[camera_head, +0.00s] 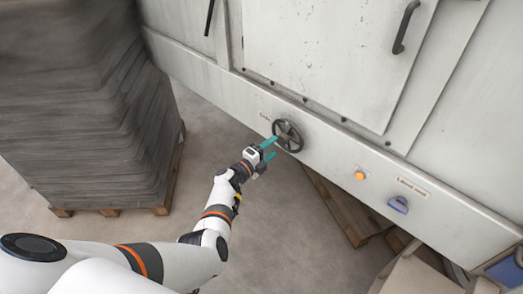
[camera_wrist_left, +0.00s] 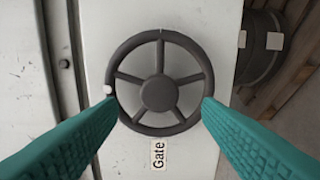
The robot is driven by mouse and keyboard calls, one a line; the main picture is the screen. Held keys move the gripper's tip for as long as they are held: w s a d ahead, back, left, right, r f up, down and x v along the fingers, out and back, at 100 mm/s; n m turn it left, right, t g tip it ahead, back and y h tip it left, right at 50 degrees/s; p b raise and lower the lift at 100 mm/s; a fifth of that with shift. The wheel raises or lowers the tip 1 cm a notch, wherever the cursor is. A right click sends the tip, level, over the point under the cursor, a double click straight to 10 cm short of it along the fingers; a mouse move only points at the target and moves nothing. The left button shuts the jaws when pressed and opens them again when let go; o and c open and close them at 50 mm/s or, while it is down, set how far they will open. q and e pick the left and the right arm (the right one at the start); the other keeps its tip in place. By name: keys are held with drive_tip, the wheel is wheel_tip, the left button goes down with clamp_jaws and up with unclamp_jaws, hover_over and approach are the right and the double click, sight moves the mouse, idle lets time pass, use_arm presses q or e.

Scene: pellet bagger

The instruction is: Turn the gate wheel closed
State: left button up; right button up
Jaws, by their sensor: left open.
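The gate wheel (camera_head: 288,135) is a dark, spoked handwheel on the lower front of the pale machine. My left gripper (camera_head: 269,149) is open right in front of the wheel. Its teal fingers (camera_wrist_left: 158,105) reach to the two sides of the rim; I cannot tell whether they touch it. My right gripper is not in view.
An orange button (camera_head: 359,176) and a blue knob (camera_head: 398,205) sit on the panel to the right of the wheel. A tall grey stack (camera_head: 85,110) on a pallet stands at left. A wooden pallet (camera_head: 345,205) lies below the panel. Open floor (camera_head: 275,235) lies between.

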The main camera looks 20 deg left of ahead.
use_arm(q)
drive_tip(key=v, duration=0.5)
drive_tip(key=shift+p, duration=0.35)
drive_tip(key=shift+f, duration=0.15)
drive_tip(key=s+d+f+m+g+y+b, duration=0.15)
drive_tip(key=s+f+m+g, duration=0.25)
drive_tip(key=s+f+m, duration=0.55)
drive_tip(key=s+d+f+m+g+b, duration=0.2)
drive_tip(key=s+f+m+g, duration=0.35)
drive_tip(key=f, duration=0.75)
drive_tip(key=s+d+f+m+g+y+b, duration=0.1)
drive_tip(key=s+d+f+m+g, duration=0.1)
drive_tip(key=s+f+m, duration=0.85)
drive_tip(key=s+a+f+m+g+y+b, duration=0.1)
drive_tip(key=s+f+m, duration=0.3)
drive_tip(key=s+m, duration=0.5)
drive_tip(key=s+f+m+g+y+b, duration=0.1)
drive_tip(key=s+f+m, duration=0.3)
drive_tip(key=s+m, duration=0.5)
drive_tip(key=s+a+f+m+g+y+b, duration=0.1)
drive_tip(key=s+f+m+g+b, duration=0.1)
drive_tip(key=s+f+m, duration=0.3)
drive_tip(key=s+m, duration=0.4)
drive_tip(key=s, duration=0.2)
drive_tip(key=shift+s+a+y, duration=0.35)
drive_tip(key=shift+s, duration=0.05)
